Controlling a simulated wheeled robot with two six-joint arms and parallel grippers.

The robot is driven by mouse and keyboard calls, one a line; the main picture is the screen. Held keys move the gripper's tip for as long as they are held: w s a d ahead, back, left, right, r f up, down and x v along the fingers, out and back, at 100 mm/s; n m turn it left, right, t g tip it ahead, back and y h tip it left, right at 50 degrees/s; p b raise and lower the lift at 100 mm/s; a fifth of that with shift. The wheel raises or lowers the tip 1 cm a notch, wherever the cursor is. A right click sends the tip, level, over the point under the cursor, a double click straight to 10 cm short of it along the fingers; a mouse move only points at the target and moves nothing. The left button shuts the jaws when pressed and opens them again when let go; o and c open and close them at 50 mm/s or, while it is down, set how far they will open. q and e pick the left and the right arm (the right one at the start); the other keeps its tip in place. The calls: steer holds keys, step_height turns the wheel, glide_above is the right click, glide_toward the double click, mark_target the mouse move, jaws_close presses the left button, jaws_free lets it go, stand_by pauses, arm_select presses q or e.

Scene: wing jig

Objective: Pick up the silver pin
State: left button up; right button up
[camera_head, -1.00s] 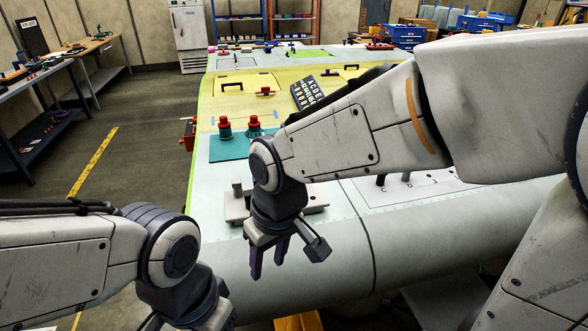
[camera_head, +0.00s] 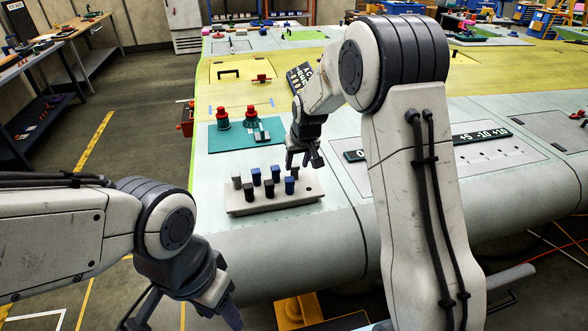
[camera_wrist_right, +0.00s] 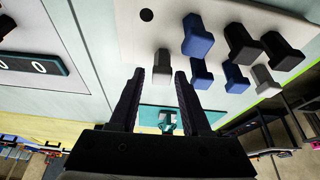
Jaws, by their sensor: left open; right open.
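A pale tray block (camera_head: 240,208) on the wing stands with several black, blue and silver-grey pins upright in it. One silver pin (camera_head: 237,182) is at its left end. In the right wrist view, a silver pin (camera_wrist_right: 162,66) is just beyond and between the fingertips, and another silver pin (camera_wrist_right: 263,80) is at the far right. My right gripper (camera_head: 304,162) is open and empty above the tray's right end; its fingers also show in the right wrist view (camera_wrist_right: 157,82). My left gripper (camera_head: 182,316) is open and empty at the lower left, away from the tray.
A teal mat (camera_head: 232,140) behind the tray carries two red-topped teal pieces (camera_head: 222,117) and a small grey-teal piece (camera_head: 262,132). A dark numbered strip (camera_head: 482,135) lies to the right. Blue and black pins (camera_wrist_right: 197,38) crowd the silver ones.

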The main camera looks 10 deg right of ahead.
mark_target(295, 166)
steer(key=p+x, duration=0.2)
steer(key=x, duration=0.1)
steer(key=shift+a+f, duration=0.1)
steer(key=shift+w+f, duration=0.2)
steer(key=shift+f, duration=0.3)
jaws_close()
steer(key=shift+r, duration=0.1)
